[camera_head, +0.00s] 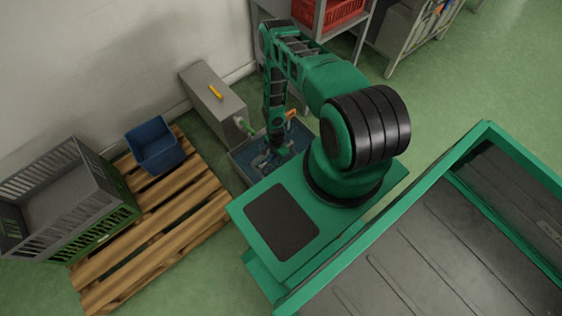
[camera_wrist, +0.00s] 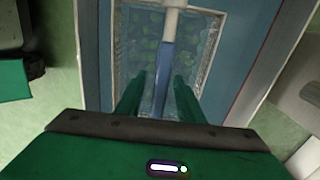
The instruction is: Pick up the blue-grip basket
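In the wrist view a straight blue grip (camera_wrist: 166,62) with a pale grey fitting at its top end runs down between my two green fingers. I take it for the grip of the blue-grip basket; the basket's own body I cannot make out. My gripper (camera_wrist: 158,88) is open, with a finger on either side of the grip and a gap showing at least on the left. Below lies a tub (camera_wrist: 104,60) with rounded green shapes under a bluish surface. In the head view my gripper (camera_head: 275,148) reaches down over this tub (camera_head: 238,163), and my arm hides much of it.
A wooden pallet (camera_head: 172,215) to the left bears a blue bin (camera_head: 153,146) and grey and green crates (camera_head: 92,180). Shelving with a red crate (camera_head: 335,14) stands at the back.

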